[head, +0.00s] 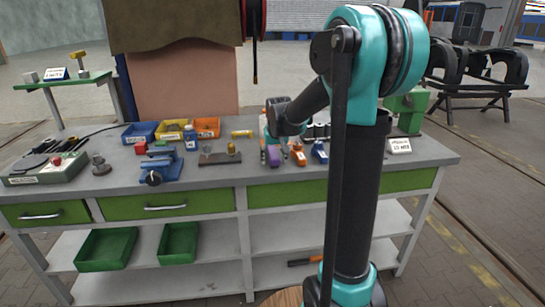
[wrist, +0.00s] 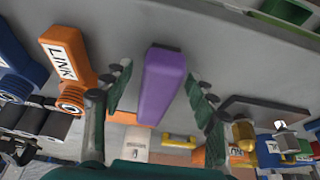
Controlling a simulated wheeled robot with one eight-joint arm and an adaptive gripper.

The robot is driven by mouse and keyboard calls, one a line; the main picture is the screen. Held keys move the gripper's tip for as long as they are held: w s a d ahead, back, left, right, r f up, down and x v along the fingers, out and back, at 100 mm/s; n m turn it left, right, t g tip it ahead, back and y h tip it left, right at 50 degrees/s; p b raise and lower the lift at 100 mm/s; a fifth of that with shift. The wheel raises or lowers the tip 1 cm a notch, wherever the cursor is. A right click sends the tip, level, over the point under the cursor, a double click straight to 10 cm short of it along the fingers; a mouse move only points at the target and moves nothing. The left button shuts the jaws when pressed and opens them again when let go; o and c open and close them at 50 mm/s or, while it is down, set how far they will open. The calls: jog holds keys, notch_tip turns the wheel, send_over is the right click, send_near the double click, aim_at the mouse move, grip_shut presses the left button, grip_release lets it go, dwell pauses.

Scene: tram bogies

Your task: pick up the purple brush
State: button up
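The purple brush (wrist: 163,85) shows its long, plain purple block in the middle of the wrist view. In the head view it is a small purple patch (head: 274,156) near the front edge of the workbench, partly hidden by my gripper. My gripper (wrist: 158,74) is open, with one dark green finger on each side of the brush. A narrow gap shows between the brush and each finger. In the head view my gripper (head: 272,142) is low over the bench at the brush.
An orange bottle labelled LINK (wrist: 68,60) stands close beside the left finger, with a blue bottle (wrist: 18,70) beyond. A brown block with a yellow knob (head: 220,156) lies left of the brush in the head view. The bench's front edge (head: 300,179) is near.

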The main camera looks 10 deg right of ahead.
jog(key=c, duration=1.2)
jog(key=shift+r, duration=0.15)
